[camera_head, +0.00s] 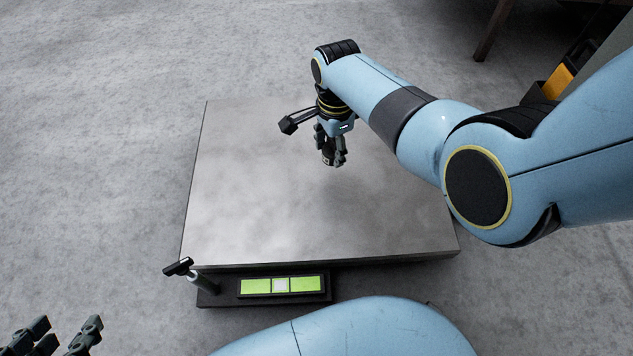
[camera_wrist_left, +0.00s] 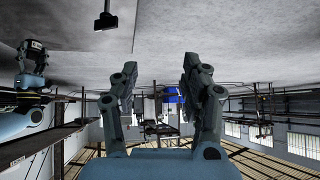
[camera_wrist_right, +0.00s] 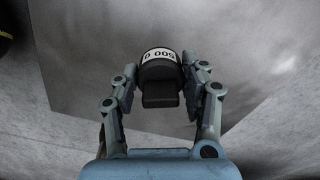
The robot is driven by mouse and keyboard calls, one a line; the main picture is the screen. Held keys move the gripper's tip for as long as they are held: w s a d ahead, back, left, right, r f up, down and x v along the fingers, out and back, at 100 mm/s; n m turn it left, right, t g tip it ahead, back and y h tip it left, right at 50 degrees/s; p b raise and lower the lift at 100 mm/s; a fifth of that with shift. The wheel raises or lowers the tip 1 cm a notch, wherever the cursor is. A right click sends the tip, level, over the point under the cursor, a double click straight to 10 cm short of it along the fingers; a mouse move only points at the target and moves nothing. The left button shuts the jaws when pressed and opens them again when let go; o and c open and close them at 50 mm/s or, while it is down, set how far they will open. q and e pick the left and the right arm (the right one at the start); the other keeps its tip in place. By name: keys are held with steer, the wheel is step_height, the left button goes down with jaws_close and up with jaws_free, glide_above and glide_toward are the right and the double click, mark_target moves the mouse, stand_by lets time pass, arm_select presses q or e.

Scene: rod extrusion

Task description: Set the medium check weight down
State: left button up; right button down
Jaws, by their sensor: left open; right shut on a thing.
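The check weight (camera_wrist_right: 160,68) is a black cylinder with a white band that reads 500 g and a narrower black end towards me in the right wrist view. My right gripper (camera_head: 331,150) is shut on it over the middle right part of the grey metal plate (camera_head: 250,200). In the head view the fingers hide most of the weight. I cannot tell whether its underside touches the plate. My left gripper (camera_head: 66,328) is open and empty at the bottom left corner, off the plate; its spread fingers also show in the left wrist view (camera_wrist_left: 162,75).
A black unit with a green, lit panel (camera_head: 281,285) sits at the plate's front edge. A short post with a black crosspiece (camera_head: 178,267) stands at the front left corner. The left half of the plate is bare. A brown leg (camera_head: 490,30) stands at the back right.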

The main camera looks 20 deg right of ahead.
mark_target(317, 192)
steer(key=a+f, duration=0.1)
steer(key=s+a+f+b, duration=0.1)
steer(key=s+a+f, duration=0.1)
steer(key=shift+s+a+b, duration=0.25)
steer(key=shift+a+b, duration=0.05)
steer(key=shift+a, duration=0.05)
steer(key=shift+s+a+f, duration=0.1)
steer(key=shift+s+a, duration=0.1)
steer(key=shift+a, duration=0.15)
step_height(317, 192, down, 2)
steer(key=shift+s+f+b, duration=0.1)
steer(key=shift+f+b, duration=0.05)
steer(key=shift+b, duration=0.9)
steer(key=shift+f+b, duration=0.7)
steer(key=shift+f, duration=0.1)
arm_select(q)
steer(key=w+d+r+m+t+h, duration=0.1)
steer(key=w+r+t, duration=0.3)
steer(key=r+t, duration=0.2)
steer(key=w+d+r+m+t+h, duration=0.1)
steer(key=w+r+t, duration=0.4)
steer(key=r, duration=0.5)
steer(key=shift+w+d+r+t+h, duration=0.3)
steer(key=shift+t+h, duration=0.1)
steer(key=shift+t, duration=0.3)
steer(key=shift+r, duration=0.15)
arm_select(e)
steer(key=shift+f, duration=0.1)
